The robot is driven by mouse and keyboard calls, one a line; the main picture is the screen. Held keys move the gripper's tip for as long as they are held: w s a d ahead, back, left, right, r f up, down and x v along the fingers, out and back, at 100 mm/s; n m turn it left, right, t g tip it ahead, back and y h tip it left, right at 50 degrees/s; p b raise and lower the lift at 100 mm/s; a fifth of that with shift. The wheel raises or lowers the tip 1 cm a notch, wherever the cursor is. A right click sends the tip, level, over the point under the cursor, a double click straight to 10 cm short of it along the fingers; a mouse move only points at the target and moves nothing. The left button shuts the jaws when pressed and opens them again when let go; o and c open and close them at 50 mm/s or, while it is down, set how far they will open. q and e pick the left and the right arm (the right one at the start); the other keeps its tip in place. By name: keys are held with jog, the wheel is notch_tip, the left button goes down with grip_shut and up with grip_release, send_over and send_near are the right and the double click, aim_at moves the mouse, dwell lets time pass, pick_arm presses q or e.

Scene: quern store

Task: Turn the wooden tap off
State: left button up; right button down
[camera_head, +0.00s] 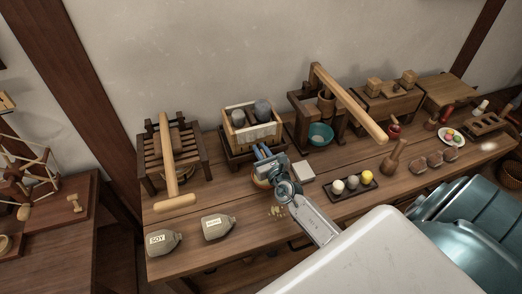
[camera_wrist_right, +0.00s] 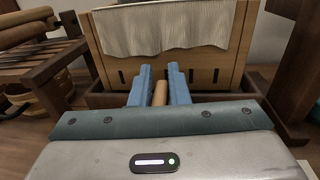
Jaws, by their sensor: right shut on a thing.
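The wooden tap (camera_wrist_right: 160,92) shows in the right wrist view as a small round light-wood piece between the two blue fingers of my right gripper (camera_wrist_right: 159,84). The fingers are shut on it, at the front of a dark wooden tray (camera_wrist_right: 98,100). A light wooden box (camera_wrist_right: 207,77) draped with white cloth stands in the tray. In the head view my right gripper (camera_head: 263,153) is at the front of the tray (camera_head: 234,157); the tap is hidden there by the gripper. How far the tap is turned cannot be told. My left gripper is in neither view.
A round tan bowl (camera_head: 260,181) sits partly hidden below my right gripper. A pale block (camera_head: 301,171) lies to its right. A slatted wooden press (camera_head: 172,150) stands left, a lever press (camera_head: 345,102) with a teal bowl (camera_head: 320,134) right.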

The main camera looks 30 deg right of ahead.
dwell(0.6)
jog(key=c, duration=0.8)
grip_release()
jog(key=shift+s, duration=0.1)
jog(key=s+a+b, duration=0.1)
jog(key=s, duration=0.9)
jog(key=shift+s+a, duration=0.15)
jog(key=shift+s, duration=0.15)
